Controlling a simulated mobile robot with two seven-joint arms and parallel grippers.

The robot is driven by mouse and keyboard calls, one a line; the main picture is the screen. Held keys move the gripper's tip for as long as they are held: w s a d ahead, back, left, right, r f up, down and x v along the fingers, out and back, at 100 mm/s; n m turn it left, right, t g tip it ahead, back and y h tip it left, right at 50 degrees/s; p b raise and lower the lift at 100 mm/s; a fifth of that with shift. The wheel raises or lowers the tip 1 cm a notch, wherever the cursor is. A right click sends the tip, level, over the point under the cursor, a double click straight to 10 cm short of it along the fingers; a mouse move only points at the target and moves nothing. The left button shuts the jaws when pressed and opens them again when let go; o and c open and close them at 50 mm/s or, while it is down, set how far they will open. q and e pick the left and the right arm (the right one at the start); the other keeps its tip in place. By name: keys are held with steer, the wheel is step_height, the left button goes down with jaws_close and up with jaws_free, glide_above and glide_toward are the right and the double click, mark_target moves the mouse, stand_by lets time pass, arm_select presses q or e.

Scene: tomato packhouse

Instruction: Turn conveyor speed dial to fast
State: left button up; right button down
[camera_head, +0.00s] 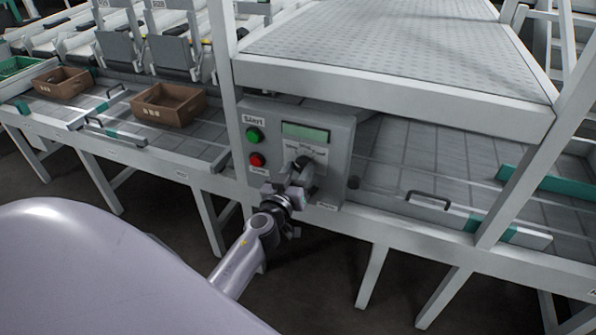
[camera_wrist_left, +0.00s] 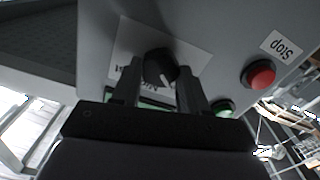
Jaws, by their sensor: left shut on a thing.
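The grey control box (camera_head: 342,135) stands on the conveyor frame, with a green display, a green button (camera_head: 253,135) and a red button (camera_head: 257,160). The black speed dial (camera_wrist_left: 159,67) sits on a white label on its face. My left gripper (camera_head: 302,172) reaches the box from below in the head view and covers most of the dial. In the left wrist view its two fingers (camera_wrist_left: 158,90) stand on either side of the dial, shut on it. The label's words are partly hidden, so I cannot read the dial's setting. My right gripper is not in view.
A metal platform (camera_head: 400,92) juts out above and right of the box. Brown crates (camera_head: 170,104) lie on the conveyor at left. A white upright post (camera_head: 228,90) stands just left of the box.

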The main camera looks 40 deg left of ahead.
arm_select(q)
steer(key=shift+m, duration=1.4)
steer(key=m+b, duration=0.1)
steer(key=m, duration=0.2)
steer(key=shift+m, duration=0.3)
steer(key=m, duration=0.4)
steer(key=shift+d+f+b, duration=0.1)
steer(key=shift+b, duration=0.25)
steer(key=m, duration=0.9)
steer(key=shift+m, duration=0.4)
steer(key=o, duration=1.1)
steer(key=shift+c, duration=0.2)
